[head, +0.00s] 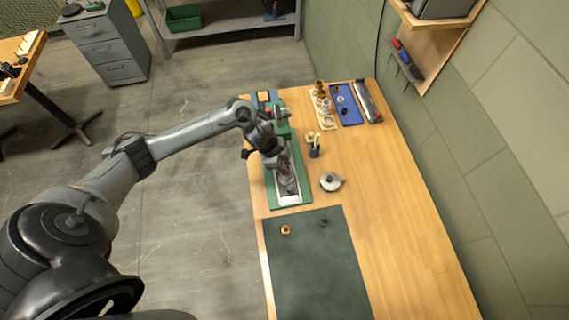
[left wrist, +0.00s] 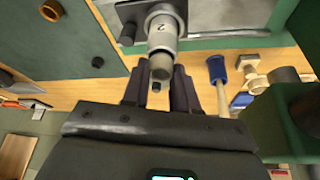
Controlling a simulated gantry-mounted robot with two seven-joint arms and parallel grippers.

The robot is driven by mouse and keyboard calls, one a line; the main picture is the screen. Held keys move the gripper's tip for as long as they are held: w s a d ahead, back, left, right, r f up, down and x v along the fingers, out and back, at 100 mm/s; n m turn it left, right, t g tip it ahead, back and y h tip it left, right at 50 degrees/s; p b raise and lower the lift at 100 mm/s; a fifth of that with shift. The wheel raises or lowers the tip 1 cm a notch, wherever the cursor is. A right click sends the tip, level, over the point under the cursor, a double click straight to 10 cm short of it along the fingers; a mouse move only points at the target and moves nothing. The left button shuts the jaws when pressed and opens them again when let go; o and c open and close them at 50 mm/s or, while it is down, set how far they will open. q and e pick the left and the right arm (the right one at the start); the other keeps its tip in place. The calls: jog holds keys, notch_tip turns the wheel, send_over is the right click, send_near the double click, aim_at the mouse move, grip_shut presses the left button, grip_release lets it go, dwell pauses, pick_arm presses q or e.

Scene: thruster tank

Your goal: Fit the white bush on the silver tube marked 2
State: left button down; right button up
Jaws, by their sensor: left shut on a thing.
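The silver tube marked 2 (left wrist: 163,28) shows at the top of the left wrist view, its end pointing down toward my left gripper (left wrist: 160,78). The gripper is shut on a small pale, greyish cylindrical piece (left wrist: 160,66), which looks like the white bush. The piece is in line with the tube's end and close against it; I cannot tell whether it sits around the tube. In the head view my left gripper (head: 283,170) is over the green fixture (head: 304,190) and hides the tube and bush. My right gripper is not in view.
A dark green mat (head: 315,270) with an orange ring (head: 286,230) and a dark ring lies in front. A round silver part (head: 331,182), a blue-handled tool (head: 314,150) and a blue tray (head: 347,105) are to the right. The table's right front is clear.

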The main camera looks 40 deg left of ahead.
pick_arm(q)
jog(key=shift+f, duration=0.2)
jog(key=c, duration=0.8)
grip_release()
jog(key=v, duration=0.7)
jog(key=shift+r, duration=0.25)
jog(key=shift+s, duration=0.1)
